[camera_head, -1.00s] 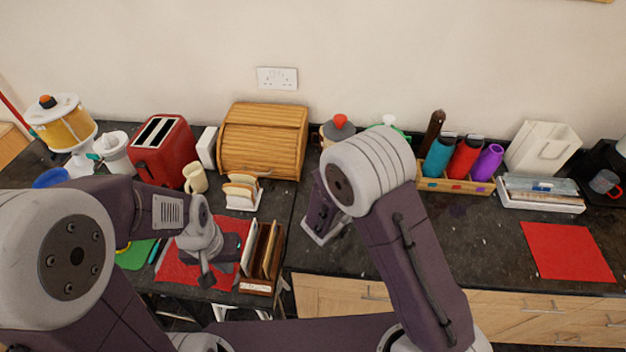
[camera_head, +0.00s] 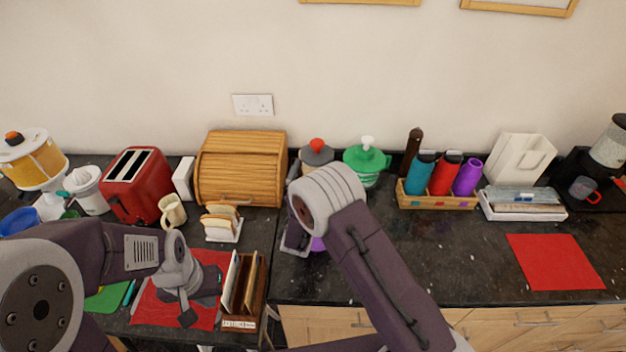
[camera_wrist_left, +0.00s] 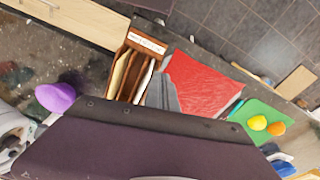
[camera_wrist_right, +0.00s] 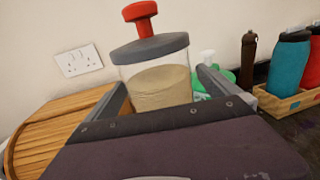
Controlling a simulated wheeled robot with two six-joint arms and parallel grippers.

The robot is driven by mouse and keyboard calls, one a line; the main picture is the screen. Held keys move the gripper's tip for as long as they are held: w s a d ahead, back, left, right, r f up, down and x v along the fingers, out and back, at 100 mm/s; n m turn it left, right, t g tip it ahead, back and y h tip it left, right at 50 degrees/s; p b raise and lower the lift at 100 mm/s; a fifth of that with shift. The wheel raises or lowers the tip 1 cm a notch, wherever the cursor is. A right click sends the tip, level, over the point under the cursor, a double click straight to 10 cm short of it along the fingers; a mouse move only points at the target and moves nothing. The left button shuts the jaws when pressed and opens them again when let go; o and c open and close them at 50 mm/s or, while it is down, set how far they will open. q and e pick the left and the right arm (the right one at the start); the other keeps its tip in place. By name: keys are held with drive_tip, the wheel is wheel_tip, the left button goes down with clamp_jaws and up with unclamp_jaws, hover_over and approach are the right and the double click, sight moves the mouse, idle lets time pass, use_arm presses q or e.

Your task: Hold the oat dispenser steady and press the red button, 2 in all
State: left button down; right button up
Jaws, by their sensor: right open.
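The oat dispenser (camera_wrist_right: 160,82) is a clear jar of beige oats with a grey lid and a red button (camera_wrist_right: 140,11) on top. In the head view its grey lid (camera_head: 317,154) and red button (camera_head: 317,144) show behind my right arm, which hides its body. My right gripper (camera_wrist_right: 165,95) is open, with one finger on each side of the jar in the right wrist view. I cannot tell whether they touch it. My left gripper (camera_head: 196,308) is over the red mat (camera_head: 150,308); its fingers (camera_wrist_left: 163,93) look together and empty.
A wooden bread bin (camera_head: 240,168) stands left of the dispenser and a green-lidded jar (camera_head: 367,160) right of it. A purple object (camera_wrist_left: 55,97) is on the counter near my right arm. A wooden rack (camera_head: 243,290) stands beside my left gripper. Counter at right is clear around a red sheet (camera_head: 555,262).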

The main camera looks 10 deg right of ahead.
drive_tip(key=shift+w+d, duration=0.15)
drive_tip(key=shift+w, duration=0.4)
drive_tip(key=shift+s+r, duration=0.15)
drive_tip(key=shift+s, duration=0.1)
drive_tip(key=c, duration=1.9)
drive_tip(key=shift+c, duration=0.2)
drive_tip(key=shift+f, duration=0.2)
